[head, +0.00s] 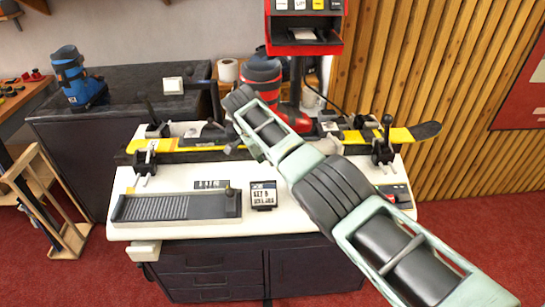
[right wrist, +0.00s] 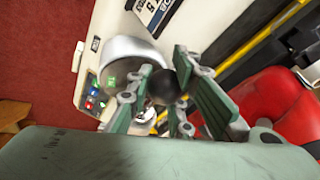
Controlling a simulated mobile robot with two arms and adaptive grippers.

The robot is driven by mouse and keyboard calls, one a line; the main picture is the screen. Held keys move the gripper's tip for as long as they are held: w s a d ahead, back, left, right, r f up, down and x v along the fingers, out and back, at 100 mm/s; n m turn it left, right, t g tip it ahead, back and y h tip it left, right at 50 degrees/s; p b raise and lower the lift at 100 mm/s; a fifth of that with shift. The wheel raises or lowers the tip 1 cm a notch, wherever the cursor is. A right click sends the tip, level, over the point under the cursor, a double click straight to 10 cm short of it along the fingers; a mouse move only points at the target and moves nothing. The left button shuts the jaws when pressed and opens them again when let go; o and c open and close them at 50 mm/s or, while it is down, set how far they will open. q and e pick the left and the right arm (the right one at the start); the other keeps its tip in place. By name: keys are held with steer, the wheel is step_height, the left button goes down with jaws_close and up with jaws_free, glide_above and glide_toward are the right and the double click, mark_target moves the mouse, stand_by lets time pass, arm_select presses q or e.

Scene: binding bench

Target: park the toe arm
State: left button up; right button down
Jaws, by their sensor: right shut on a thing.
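In the right wrist view, my right gripper (right wrist: 165,98) has its green-padded fingers on either side of a round black knob (right wrist: 168,86) and is shut on it. I take the knob to be the toe arm's; the rest of that arm is largely hidden by the fingers. In the head view, my right arm reaches from the lower right over the bench, and its wrist hides much of the gripper and the knob. A red and dark boot (head: 290,115) stands on the yellow ski (head: 190,156); its red shell (right wrist: 285,100) is beside the fingers in the wrist view. My left gripper is not in view.
The white bench (head: 125,183) carries clamps, a grey ribbed tray (head: 165,207) and a small sign (head: 263,195). A red machine (head: 305,30) stands behind. A blue boot (head: 77,80) sits on the dark cabinet at left. The bench's front left is free of my arms.

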steer(key=c, duration=1.6)
jaws_free()
steer(key=shift+w+d+r, duration=0.2)
steer(key=shift+r, duration=0.1)
steer(key=shift+c, duration=0.2)
steer(key=shift+s, duration=0.2)
steer(key=shift+f, duration=0.1)
steer(key=v, duration=1.2)
steer(key=shift+a, duration=0.1)
steer(key=shift+c, duration=0.4)
